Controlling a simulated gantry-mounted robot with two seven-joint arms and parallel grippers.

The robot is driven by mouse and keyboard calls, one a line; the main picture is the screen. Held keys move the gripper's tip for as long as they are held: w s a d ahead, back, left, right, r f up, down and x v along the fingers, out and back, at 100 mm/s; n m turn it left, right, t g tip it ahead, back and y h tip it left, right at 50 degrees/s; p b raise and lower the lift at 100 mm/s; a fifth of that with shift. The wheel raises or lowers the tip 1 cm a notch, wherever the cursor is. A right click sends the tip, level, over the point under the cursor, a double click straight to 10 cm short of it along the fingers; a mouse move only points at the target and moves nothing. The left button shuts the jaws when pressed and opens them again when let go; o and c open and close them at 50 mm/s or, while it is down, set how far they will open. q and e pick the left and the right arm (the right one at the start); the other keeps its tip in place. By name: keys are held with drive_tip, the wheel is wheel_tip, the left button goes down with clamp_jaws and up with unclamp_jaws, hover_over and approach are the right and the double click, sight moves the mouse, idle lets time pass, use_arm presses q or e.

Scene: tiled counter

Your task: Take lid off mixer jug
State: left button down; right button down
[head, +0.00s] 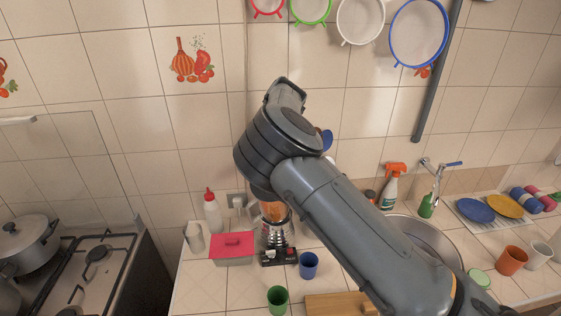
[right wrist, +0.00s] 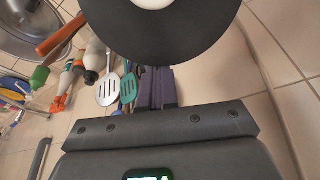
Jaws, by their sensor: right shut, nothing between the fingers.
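The mixer (head: 273,232) stands on the counter with an orange jug (head: 275,210) on a silver and black base. My right arm crosses in front of the jug's top and hides its lid in the head view. In the right wrist view a large dark disc with a white centre, which looks like the lid (right wrist: 160,40), fills the top edge, close to the camera. My right gripper (right wrist: 160,75) shows below it with its fingers together and empty. I cannot tell whether the fingers touch the disc. My left gripper is in neither view.
A red-lidded box (head: 232,248) stands left of the mixer. A blue cup (head: 309,265), a green cup (head: 278,299) and a cutting board (head: 335,304) are in front. A white bottle (head: 212,212) is behind. The stove (head: 95,265) is left, the sink (head: 430,235) right.

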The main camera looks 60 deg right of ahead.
drive_tip(key=p+v, duration=0.3)
drive_tip(key=v, duration=0.3)
drive_tip(key=shift+a+r, duration=0.2)
drive_tip(key=shift+r, duration=0.1)
drive_tip(key=c, duration=0.6)
unclamp_jaws()
drive_tip(key=shift+c, duration=0.2)
